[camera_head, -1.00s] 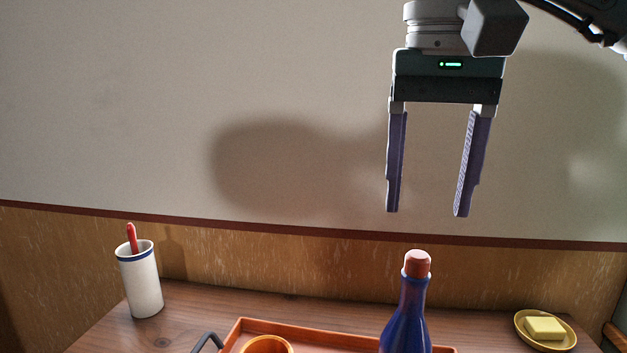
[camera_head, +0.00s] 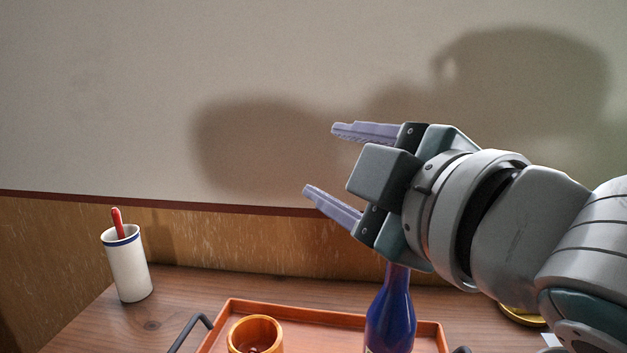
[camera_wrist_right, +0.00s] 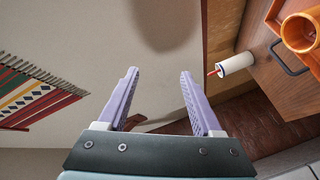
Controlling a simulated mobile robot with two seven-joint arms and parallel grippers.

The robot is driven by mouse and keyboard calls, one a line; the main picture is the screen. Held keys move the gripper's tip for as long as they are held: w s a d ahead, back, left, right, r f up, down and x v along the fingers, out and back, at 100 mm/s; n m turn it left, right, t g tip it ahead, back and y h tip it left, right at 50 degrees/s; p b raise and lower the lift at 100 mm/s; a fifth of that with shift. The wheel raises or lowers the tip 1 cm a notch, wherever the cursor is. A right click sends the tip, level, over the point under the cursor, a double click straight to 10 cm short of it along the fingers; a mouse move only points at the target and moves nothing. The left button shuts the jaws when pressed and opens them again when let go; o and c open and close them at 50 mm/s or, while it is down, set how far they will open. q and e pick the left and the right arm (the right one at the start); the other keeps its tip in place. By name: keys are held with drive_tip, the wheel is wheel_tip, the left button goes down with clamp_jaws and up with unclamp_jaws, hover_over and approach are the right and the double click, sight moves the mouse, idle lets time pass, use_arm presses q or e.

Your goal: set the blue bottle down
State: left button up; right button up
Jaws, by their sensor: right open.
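The blue bottle (camera_head: 391,312) stands upright on the right part of the orange tray (camera_head: 315,312) in the head view. Its top is hidden behind my right gripper. My right gripper (camera_head: 318,158) is open and empty, turned with its fingers pointing left, above the tray and in front of the wall. In the right wrist view its two fingers (camera_wrist_right: 158,88) are apart with nothing between them. The bottle does not show in the right wrist view. My left gripper is not in view.
An orange cup (camera_head: 256,335) stands on the tray's left part. A white cup (camera_head: 128,268) with a red-handled thing stands at the table's left. A yellow dish (camera_head: 522,315) is mostly hidden behind my arm. A striped woven hanging (camera_wrist_right: 38,98) shows in the wrist view.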

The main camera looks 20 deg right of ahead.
drive_tip(key=s+d+f+m+g+h, duration=0.1)
drive_tip(key=s+f+m+g, duration=0.35)
drive_tip(key=f, duration=0.25)
drive_tip(key=s+d+f+m+g, duration=0.2)
drive_tip(key=s+f+m+g, duration=0.1)
drive_tip(key=s+f, duration=0.35)
drive_tip(key=s+f+m+g, duration=0.1)
drive_tip(key=s+f+g, duration=0.2)
drive_tip(key=s, duration=0.2)
drive_tip(key=s+a+f+m+g+y, duration=0.1)
drive_tip(key=s+f+g, duration=0.2)
drive_tip(key=s, duration=0.3)
drive_tip(key=shift+a+f+m, duration=0.15)
drive_tip(key=shift+m, duration=0.2)
